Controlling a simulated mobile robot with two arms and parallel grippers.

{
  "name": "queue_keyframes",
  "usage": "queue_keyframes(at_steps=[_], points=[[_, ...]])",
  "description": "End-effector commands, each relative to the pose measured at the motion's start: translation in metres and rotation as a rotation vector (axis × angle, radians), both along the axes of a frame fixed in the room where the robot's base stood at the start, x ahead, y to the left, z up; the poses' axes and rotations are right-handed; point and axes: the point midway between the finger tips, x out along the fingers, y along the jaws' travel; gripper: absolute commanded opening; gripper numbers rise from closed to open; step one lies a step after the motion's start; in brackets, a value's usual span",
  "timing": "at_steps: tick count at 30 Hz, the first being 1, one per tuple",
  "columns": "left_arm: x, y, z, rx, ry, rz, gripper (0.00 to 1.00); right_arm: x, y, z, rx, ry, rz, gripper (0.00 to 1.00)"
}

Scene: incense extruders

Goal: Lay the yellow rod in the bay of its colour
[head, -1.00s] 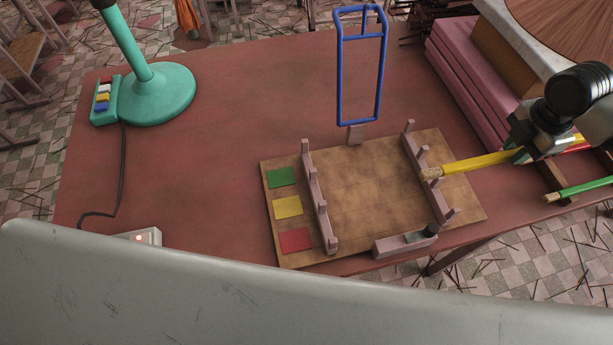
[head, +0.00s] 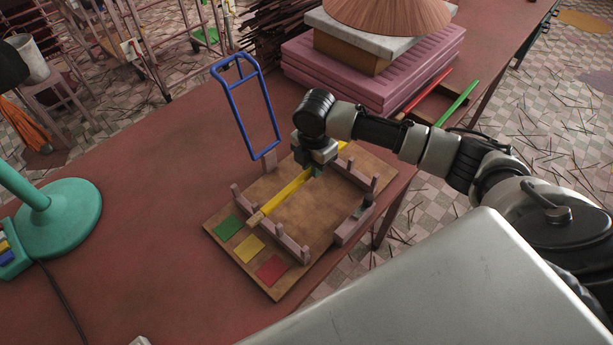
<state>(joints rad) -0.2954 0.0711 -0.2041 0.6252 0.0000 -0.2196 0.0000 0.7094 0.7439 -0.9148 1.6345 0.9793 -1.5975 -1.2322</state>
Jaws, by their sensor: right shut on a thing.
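My right gripper (head: 315,165) is shut on the yellow rod (head: 286,191) over the far side of the wooden board (head: 310,213). The rod slants from lower left to upper right across the board; its pale left end is close to the left pegged rail (head: 283,238). I cannot tell whether the rod touches the rails. The right pegged rail (head: 356,180) is partly hidden by my gripper and arm. Beside the left rail are green (head: 227,229), yellow (head: 249,249) and red (head: 271,270) squares marking the bays. My left gripper is not in view.
A blue wire frame (head: 247,105) stands at the board's back edge. A red rod (head: 428,92) and a green rod (head: 458,101) lie at the right, near a pink stack (head: 370,75). A teal lamp base (head: 60,220) stands at left. Table between lamp and board is clear.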

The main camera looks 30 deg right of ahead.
Motion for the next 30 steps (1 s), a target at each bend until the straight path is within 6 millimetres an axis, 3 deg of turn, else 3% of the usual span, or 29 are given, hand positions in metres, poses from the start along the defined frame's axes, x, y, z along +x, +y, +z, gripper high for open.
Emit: queue_keyframes(at_steps=[4,15,30], points=[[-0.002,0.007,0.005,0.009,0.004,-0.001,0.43,-0.001,0.015,-0.008,0.0,0.0,0.0,0.0],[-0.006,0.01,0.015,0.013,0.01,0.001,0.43,-0.002,0.017,-0.049,-0.001,0.0,-0.002,0.0],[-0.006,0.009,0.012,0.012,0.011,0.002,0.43,-0.002,0.016,-0.058,-0.002,-0.002,-0.001,0.0]])
